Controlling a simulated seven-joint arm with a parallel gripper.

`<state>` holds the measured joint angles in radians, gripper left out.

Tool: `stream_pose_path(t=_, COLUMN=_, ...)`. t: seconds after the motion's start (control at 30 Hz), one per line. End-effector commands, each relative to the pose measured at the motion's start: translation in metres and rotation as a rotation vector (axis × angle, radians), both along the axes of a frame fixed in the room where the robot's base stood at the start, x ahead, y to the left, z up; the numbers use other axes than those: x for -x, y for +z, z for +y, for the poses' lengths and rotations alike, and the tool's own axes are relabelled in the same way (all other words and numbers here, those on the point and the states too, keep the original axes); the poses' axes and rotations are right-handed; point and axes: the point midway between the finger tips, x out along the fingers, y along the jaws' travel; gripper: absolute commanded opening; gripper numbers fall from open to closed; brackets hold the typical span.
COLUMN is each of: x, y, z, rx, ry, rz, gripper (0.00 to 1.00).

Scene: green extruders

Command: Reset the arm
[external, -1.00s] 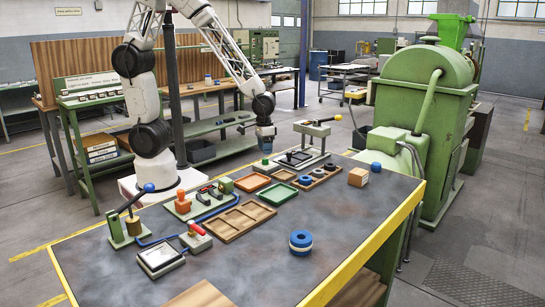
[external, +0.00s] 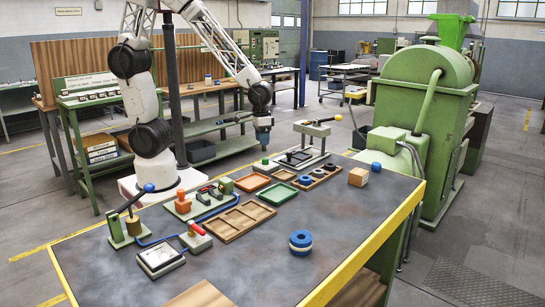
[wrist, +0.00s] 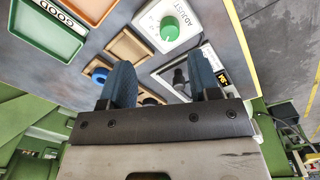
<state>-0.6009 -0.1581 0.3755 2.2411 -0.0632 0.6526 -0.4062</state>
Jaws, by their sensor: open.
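My gripper (external: 263,136) hangs above the back edge of the workbench (external: 350,228), pointing down, near a small white box with a green knob (external: 264,166). In the wrist view my gripper (wrist: 165,85) has its two blue-grey fingers apart, with nothing held between them. The box with the green knob, marked ADJUST, also shows in the wrist view (wrist: 170,28), beyond the fingers. My gripper touches nothing that I can see.
Nearby on the bench are a toggle press (external: 313,140), an orange tray (external: 251,182), a green tray (external: 279,194) and a wooden sorting tray (external: 240,222). Blue and white rings (external: 300,242) and a wooden cube (external: 358,177) stand in open space.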

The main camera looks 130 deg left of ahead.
Motion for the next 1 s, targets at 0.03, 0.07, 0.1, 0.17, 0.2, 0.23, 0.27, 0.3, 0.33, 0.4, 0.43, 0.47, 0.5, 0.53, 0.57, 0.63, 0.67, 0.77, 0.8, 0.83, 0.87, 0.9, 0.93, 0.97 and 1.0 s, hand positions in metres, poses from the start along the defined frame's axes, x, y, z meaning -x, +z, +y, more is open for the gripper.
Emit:
stream_pose_path(t=0.03, x=-0.001, y=0.007, z=-0.009, rx=-0.004, ry=-0.026, rz=-0.005, gripper=0.56)
stream_pose_path(t=0.07, x=-0.002, y=0.012, z=-0.014, rx=-0.007, ry=-0.042, rz=-0.008, gripper=0.56)
stream_pose_path(t=0.1, x=-0.002, y=0.018, z=-0.021, rx=-0.011, ry=-0.064, rz=-0.012, gripper=0.56)
stream_pose_path(t=0.17, x=-0.003, y=0.028, z=-0.034, rx=-0.017, ry=-0.106, rz=-0.02, gripper=0.56)
stream_pose_path(t=0.2, x=-0.003, y=0.035, z=-0.044, rx=-0.021, ry=-0.136, rz=-0.024, gripper=0.56)
stream_pose_path(t=0.23, x=-0.003, y=0.041, z=-0.051, rx=-0.024, ry=-0.159, rz=-0.026, gripper=0.56)
stream_pose_path(t=0.27, x=-0.002, y=0.047, z=-0.058, rx=-0.027, ry=-0.182, rz=-0.03, gripper=0.56)
stream_pose_path(t=0.3, x=-0.002, y=0.054, z=-0.068, rx=-0.032, ry=-0.214, rz=-0.036, gripper=0.56)
stream_pose_path(t=0.33, x=-0.001, y=0.059, z=-0.076, rx=-0.035, ry=-0.238, rz=-0.039, gripper=0.56)
stream_pose_path(t=0.4, x=0.002, y=0.072, z=-0.093, rx=-0.043, ry=-0.294, rz=-0.047, gripper=0.56)
stream_pose_path(t=0.43, x=0.003, y=0.077, z=-0.1, rx=-0.046, ry=-0.317, rz=-0.051, gripper=0.56)
stream_pose_path(t=0.47, x=0.005, y=0.082, z=-0.107, rx=-0.05, ry=-0.341, rz=-0.056, gripper=0.56)
stream_pose_path(t=0.5, x=0.007, y=0.088, z=-0.117, rx=-0.054, ry=-0.372, rz=-0.06, gripper=0.56)
stream_pose_path(t=0.53, x=0.01, y=0.093, z=-0.124, rx=-0.057, ry=-0.395, rz=-0.064, gripper=0.56)
stream_pose_path(t=0.57, x=0.012, y=0.098, z=-0.131, rx=-0.06, ry=-0.42, rz=-0.067, gripper=0.56)
stream_pose_path(t=0.63, x=0.017, y=0.109, z=-0.147, rx=-0.068, ry=-0.474, rz=-0.077, gripper=0.56)
stream_pose_path(t=0.67, x=0.02, y=0.113, z=-0.154, rx=-0.071, ry=-0.498, rz=-0.08, gripper=0.56)
stream_pose_path(t=0.77, x=0.03, y=0.128, z=-0.176, rx=-0.081, ry=-0.577, rz=-0.094, gripper=0.56)
stream_pose_path(t=0.8, x=0.035, y=0.133, z=-0.184, rx=-0.087, ry=-0.607, rz=-0.1, gripper=0.56)
stream_pose_path(t=0.83, x=0.038, y=0.137, z=-0.19, rx=-0.089, ry=-0.63, rz=-0.103, gripper=0.56)
stream_pose_path(t=0.87, x=0.042, y=0.141, z=-0.196, rx=-0.093, ry=-0.654, rz=-0.106, gripper=0.56)
stream_pose_path(t=0.9, x=0.047, y=0.146, z=-0.204, rx=-0.098, ry=-0.685, rz=-0.112, gripper=0.56)
stream_pose_path(t=0.93, x=0.051, y=0.149, z=-0.21, rx=-0.101, ry=-0.707, rz=-0.117, gripper=0.56)
stream_pose_path(t=0.97, x=0.055, y=0.153, z=-0.216, rx=-0.105, ry=-0.731, rz=-0.121, gripper=0.56)
stream_pose_path(t=1.0, x=0.061, y=0.158, z=-0.223, rx=-0.109, ry=-0.763, rz=-0.126, gripper=0.56)
